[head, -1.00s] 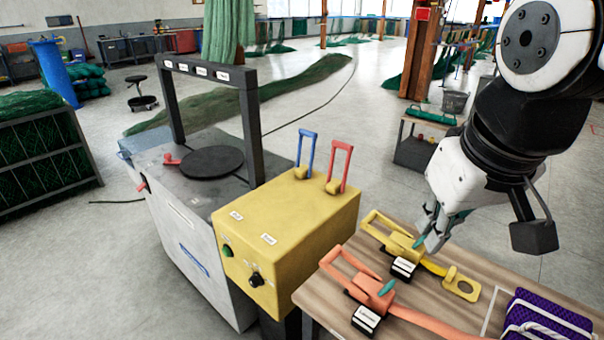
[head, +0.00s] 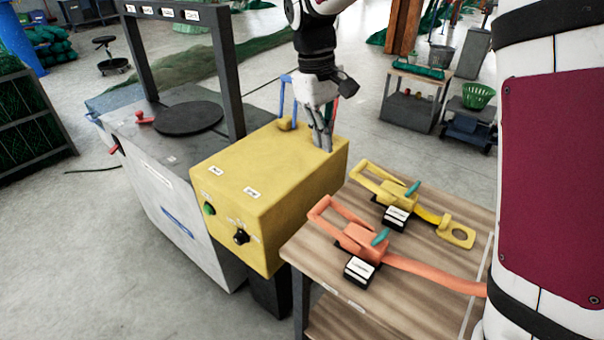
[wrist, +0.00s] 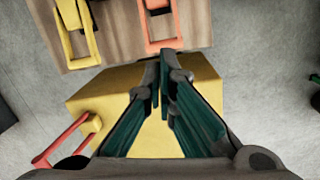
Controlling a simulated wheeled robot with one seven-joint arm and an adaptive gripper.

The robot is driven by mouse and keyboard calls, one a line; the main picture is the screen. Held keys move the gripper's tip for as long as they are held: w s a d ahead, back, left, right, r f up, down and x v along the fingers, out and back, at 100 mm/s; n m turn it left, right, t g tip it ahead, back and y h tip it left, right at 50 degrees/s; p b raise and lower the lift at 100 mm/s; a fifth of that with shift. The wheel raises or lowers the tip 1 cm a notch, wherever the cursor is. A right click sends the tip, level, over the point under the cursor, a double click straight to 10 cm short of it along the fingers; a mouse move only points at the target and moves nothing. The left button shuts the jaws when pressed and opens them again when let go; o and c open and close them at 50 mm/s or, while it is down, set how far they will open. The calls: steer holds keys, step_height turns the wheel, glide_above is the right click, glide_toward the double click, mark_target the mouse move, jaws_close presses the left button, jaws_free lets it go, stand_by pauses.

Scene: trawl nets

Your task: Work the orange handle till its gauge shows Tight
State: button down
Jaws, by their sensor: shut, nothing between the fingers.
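The orange ratchet (head: 362,237) sits on the wooden table, its looped orange handle (head: 322,208) pointing to the far left and an orange strap running right. A small black-and-white gauge (head: 360,270) stands at its front; its lettering is too small to read. The orange handle also shows at the top of the wrist view (wrist: 160,42). My gripper (head: 323,143) is shut and empty, over the yellow box and to the far side of the orange handle, apart from it. Its green-padded fingers (wrist: 164,75) meet in the wrist view.
A similar yellow ratchet (head: 385,186) lies just behind the orange one. The yellow box (head: 270,175) carries a blue lever (head: 288,95) and a red lever (wrist: 65,138) near my gripper. A grey machine with a dark frame (head: 135,70) stands left.

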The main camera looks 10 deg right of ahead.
steer(key=w+a+f+b, duration=0.1)
steer(key=w+f, duration=0.1)
steer(key=f, duration=0.3)
steer(key=w+a+f+n+g, duration=0.1)
steer(key=w+a+f, duration=0.1)
steer(key=f, duration=0.3)
steer(key=w+a+f+n+g+h+b, duration=0.1)
steer(key=w+a+f, duration=0.1)
steer(key=w+f, duration=0.2)
steer(key=shift+w+f+b, duration=0.2)
steer(key=shift+f+b, duration=0.1)
steer(key=shift+f, duration=0.35)
steer(key=shift+s+d+f+p, duration=0.2)
steer(key=shift+s+d+f, duration=0.45)
steer(key=shift+f, duration=0.4)
steer(key=shift+s+d+f+p, duration=0.2)
steer(key=shift+s+d+f, duration=0.4)
steer(key=shift+f, duration=0.4)
steer(key=shift+s+d+f+p, duration=0.2)
steer(key=shift+s+d+f, duration=0.4)
steer(key=shift+f, duration=0.45)
steer(key=shift+r, duration=0.15)
